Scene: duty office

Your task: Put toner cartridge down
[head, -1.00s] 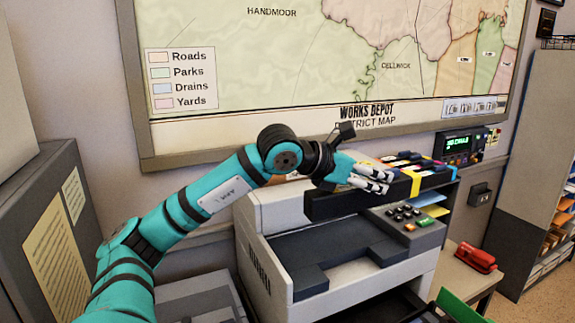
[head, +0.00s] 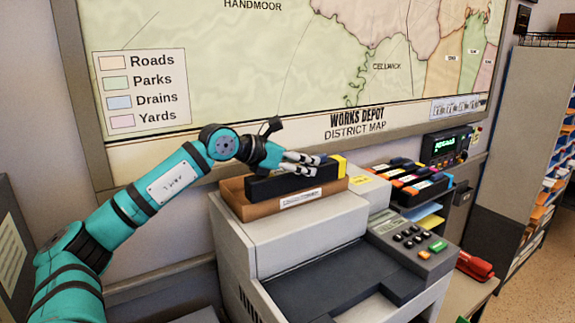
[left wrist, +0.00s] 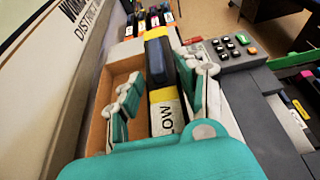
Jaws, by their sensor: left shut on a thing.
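The toner cartridge (head: 268,188) is a long black block with a yellow end at the right. It lies level in or just above a shallow brown tray (head: 240,207) on top of the printer; the tray's front wall hides its underside, so I cannot tell whether it touches the bottom. My left gripper (head: 306,163) is shut on the cartridge from above. In the left wrist view, the fingers (left wrist: 162,98) stand either side of the cartridge (left wrist: 158,62), whose label partly shows, with the brown tray (left wrist: 122,70) beside it. My right gripper is not in view.
The printer (head: 300,240) has a keypad panel (head: 412,240) at its right. A black rack of coloured cartridges (head: 405,178) stands to the right of the tray. A red stapler-like object (head: 474,266) sits lower right. The wall map (head: 290,70) is close behind.

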